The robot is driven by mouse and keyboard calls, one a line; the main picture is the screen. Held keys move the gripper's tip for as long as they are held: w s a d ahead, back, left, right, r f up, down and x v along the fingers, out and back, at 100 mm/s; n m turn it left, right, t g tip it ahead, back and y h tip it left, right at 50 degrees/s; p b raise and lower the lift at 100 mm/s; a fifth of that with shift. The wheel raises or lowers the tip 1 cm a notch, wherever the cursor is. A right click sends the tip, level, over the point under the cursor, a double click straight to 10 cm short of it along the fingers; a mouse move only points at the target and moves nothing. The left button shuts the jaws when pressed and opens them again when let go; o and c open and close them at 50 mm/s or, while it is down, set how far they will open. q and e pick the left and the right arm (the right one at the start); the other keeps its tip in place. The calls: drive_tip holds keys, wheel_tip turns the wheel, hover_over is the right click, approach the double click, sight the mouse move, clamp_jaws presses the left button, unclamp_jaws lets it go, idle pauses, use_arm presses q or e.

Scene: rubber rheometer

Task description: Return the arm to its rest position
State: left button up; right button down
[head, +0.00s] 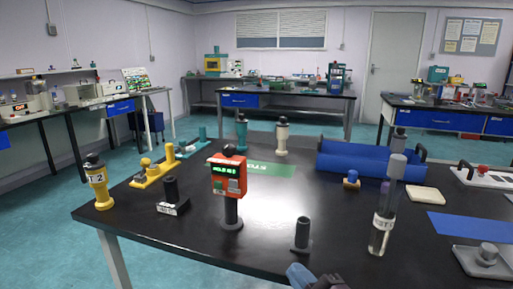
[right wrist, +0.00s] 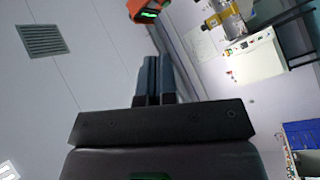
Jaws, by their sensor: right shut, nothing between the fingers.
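My right gripper (head: 299,273) shows at the bottom edge of the head view, low in front of the black table (head: 268,237). In the right wrist view its two dark fingers (right wrist: 153,72) are pressed together with nothing between them. A red instrument (head: 229,174) with a green lit display stands on a black post, ahead and left of the gripper. Part of it seems to show at the top of the right wrist view (right wrist: 146,9). A short black post (head: 302,234) stands close beyond the gripper. My left gripper is not in view.
A clear tube (head: 381,232) with a grey top stands upright to the right. A blue trough (head: 352,161), a blue mat (head: 470,226) and a yellow-banded bottle (head: 101,188) are also on the table.

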drive_tip(key=s+d+f+m+g+h, duration=0.2)
drive_tip(key=s+d+f+m+h, duration=0.1)
drive_tip(key=s+d+f, duration=0.5)
drive_tip(key=s+d+f+m+g+h, duration=0.2)
drive_tip(key=s+d+f, duration=0.3)
drive_tip(key=f, duration=0.4)
drive_tip(key=s+d+f+m+g+h, duration=0.1)
drive_tip(key=s+d+f+m, duration=0.1)
drive_tip(key=s+d+f, duration=0.3)
drive_tip(key=s+d+m+g+h, duration=0.1)
drive_tip(key=s+d+g, duration=0.15)
drive_tip(key=s, duration=0.55)
drive_tip(key=s+d+f+m+g+h, duration=0.1)
drive_tip(key=s+d+f+m, duration=0.15)
drive_tip(key=s+d, duration=0.3)
drive_tip(key=shift+a+m+t+h, duration=0.7)
drive_tip(key=shift+a+m, duration=1.35)
drive_tip(key=shift+a, duration=1.4)
use_arm(q)
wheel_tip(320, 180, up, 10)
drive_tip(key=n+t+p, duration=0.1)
drive_tip(key=p, duration=1.2)
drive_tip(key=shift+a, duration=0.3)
use_arm(e)
wheel_tip(320, 180, up, 10)
drive_tip(key=m+t, duration=0.1)
drive_tip(key=shift+w+d, duration=0.2)
